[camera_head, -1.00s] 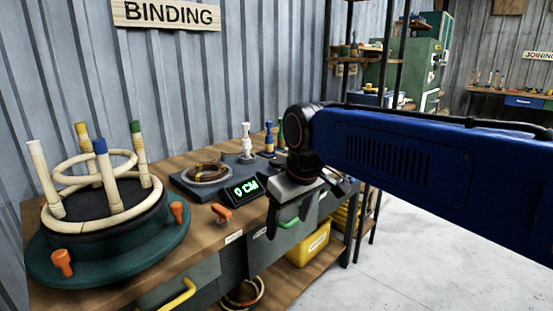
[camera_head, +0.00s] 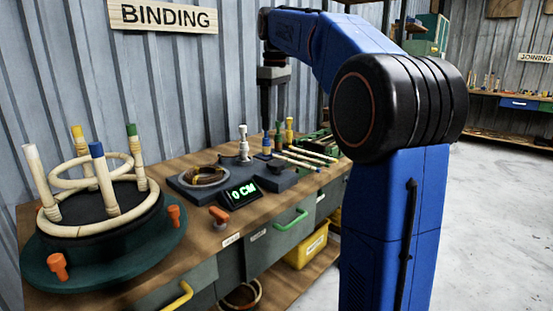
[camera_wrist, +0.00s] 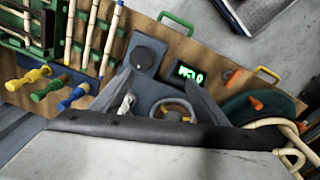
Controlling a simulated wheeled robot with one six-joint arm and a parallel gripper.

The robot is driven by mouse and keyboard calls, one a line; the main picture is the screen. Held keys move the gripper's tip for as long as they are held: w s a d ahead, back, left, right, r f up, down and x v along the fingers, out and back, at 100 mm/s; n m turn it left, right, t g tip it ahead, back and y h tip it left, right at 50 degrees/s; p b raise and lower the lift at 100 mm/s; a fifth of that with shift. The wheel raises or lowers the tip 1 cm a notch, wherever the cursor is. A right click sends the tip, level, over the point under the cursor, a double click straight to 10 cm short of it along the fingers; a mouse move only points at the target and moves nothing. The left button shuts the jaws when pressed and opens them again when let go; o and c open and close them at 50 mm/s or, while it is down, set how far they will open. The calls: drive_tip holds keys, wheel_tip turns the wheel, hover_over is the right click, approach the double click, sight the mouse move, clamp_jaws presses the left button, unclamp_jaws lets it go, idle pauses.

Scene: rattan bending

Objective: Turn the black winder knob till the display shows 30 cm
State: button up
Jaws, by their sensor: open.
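The black winder knob (camera_wrist: 148,55) is a round dark disc on a grey base in the wrist view. In the head view the knob (camera_head: 282,168) is small on the right part of the base. The display (camera_head: 240,193) reads 0 CM in green; it shows upside down in the wrist view (camera_wrist: 190,74). My gripper (camera_head: 273,125) points down above the back of the winder, apart from the knob. In the wrist view my gripper (camera_wrist: 160,76) is open and empty, with the knob near the left fingertip.
A brown coil (camera_head: 205,176) and a white post (camera_head: 243,143) stand on the winder base. Blue, green and yellow handled tools (camera_wrist: 43,85) and pale rods (camera_head: 305,158) lie beside it. A green round jig (camera_head: 100,255) fills the left.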

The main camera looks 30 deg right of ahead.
drive_tip(key=r+n, duration=0.1)
hover_over(276, 163)
drive_tip(key=shift+g, duration=0.4)
drive_tip(key=f, duration=1.7)
drive_tip(key=shift+w+d, duration=0.15)
drive_tip(key=shift+d, duration=0.05)
drive_tip(key=c, duration=1)
drive_tip(key=shift+c, duration=0.2)
